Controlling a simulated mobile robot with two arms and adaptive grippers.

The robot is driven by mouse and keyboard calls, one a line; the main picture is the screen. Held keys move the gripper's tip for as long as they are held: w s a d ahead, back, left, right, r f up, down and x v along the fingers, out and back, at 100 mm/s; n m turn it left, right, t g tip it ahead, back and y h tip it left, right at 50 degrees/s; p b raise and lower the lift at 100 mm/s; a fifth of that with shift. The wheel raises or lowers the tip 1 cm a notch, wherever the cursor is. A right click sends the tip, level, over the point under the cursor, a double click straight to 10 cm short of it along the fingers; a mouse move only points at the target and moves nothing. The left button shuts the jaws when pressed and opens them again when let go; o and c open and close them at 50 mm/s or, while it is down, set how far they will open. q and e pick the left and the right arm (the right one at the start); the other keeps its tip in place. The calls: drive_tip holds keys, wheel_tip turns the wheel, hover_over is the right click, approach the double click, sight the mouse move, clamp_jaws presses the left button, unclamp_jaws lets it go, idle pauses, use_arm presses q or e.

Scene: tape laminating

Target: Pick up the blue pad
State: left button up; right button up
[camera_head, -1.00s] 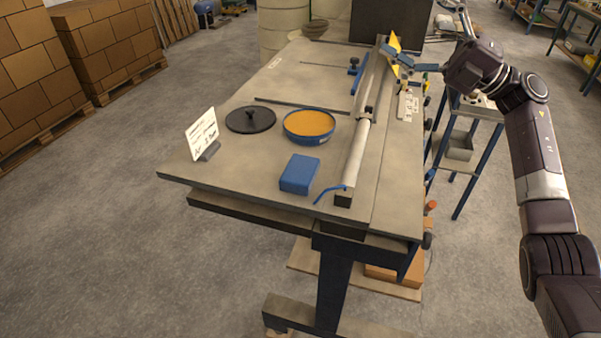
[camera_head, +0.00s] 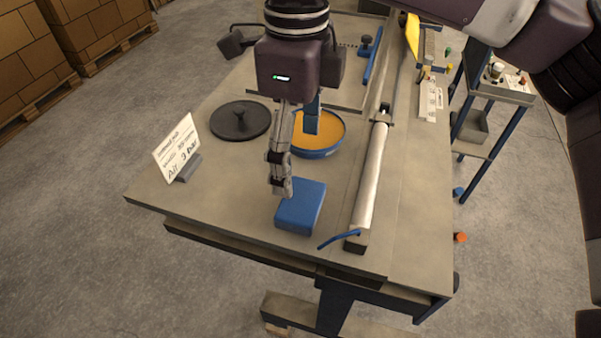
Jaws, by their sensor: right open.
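The blue pad (camera_head: 303,208) is a small blue block lying on the table's near part, left of the long pale roller bar. My right gripper (camera_head: 297,156) points down just behind it in the picture. Its jaws are open and empty. One grey finger reaches to the pad's back left corner and overlaps it in the picture; I cannot tell whether they touch. My left gripper is not in view.
The grey table (camera_head: 240,210) also bears a blue-rimmed dish with orange contents (camera_head: 332,133), a black round lid (camera_head: 240,121), a white sign (camera_head: 177,148) and the roller bar (camera_head: 370,180). A blue lever (camera_head: 338,239) lies near the pad. A side trolley (camera_head: 500,92) stands right.

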sight(301, 199)
drive_tip(key=s+f+p, duration=0.2)
drive_tip(key=s, duration=0.1)
drive_tip(key=shift+s+d+f, duration=0.2)
drive_tip(key=shift+s+f, duration=0.05)
drive_tip(key=f+p, duration=0.1)
drive_tip(key=f, duration=0.1)
drive_tip(key=w+f, duration=0.1)
drive_tip(key=f, duration=0.1)
drive_tip(key=shift+p, duration=0.4)
drive_tip(key=shift+d+f, duration=0.1)
drive_tip(key=shift+f, duration=0.1)
drive_tip(key=shift+s, duration=0.35)
drive_tip(key=shift+c, duration=0.6)
drive_tip(key=shift+w, duration=0.25)
drive_tip(key=c, duration=0.7)
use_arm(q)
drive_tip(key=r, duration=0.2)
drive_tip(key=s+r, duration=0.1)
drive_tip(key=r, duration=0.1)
use_arm(e)
drive_tip(key=shift+s, duration=0.1)
drive_tip(key=c, duration=0.4)
